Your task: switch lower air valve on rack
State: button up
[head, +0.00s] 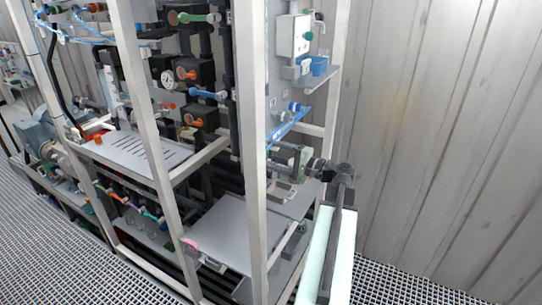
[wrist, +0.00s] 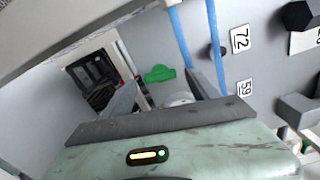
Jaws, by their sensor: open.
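My gripper (head: 280,158) is at the right side of the rack, just behind its near front post. In the wrist view my gripper (wrist: 166,98) has its two grey fingers apart, with nothing held between them. A green handle-like piece (wrist: 160,74) shows beyond the fingers, between them in the picture and apart from them. A pale round part beside it is partly hidden by the right finger. In the head view a small blue valve (head: 296,107) sits on the grey panel above my gripper. I cannot tell which part is the lower air valve.
The rack post (head: 250,150) stands close to my gripper. Blue tubes (wrist: 181,38) run down the panel beside labels 72 (wrist: 240,39) and 59 (wrist: 245,87). A white box (head: 293,36) and blue cup (head: 319,65) are higher up. The corrugated wall (head: 440,130) is right.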

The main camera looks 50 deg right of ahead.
jog(key=v, duration=0.6)
jog(key=shift+s, duration=0.2)
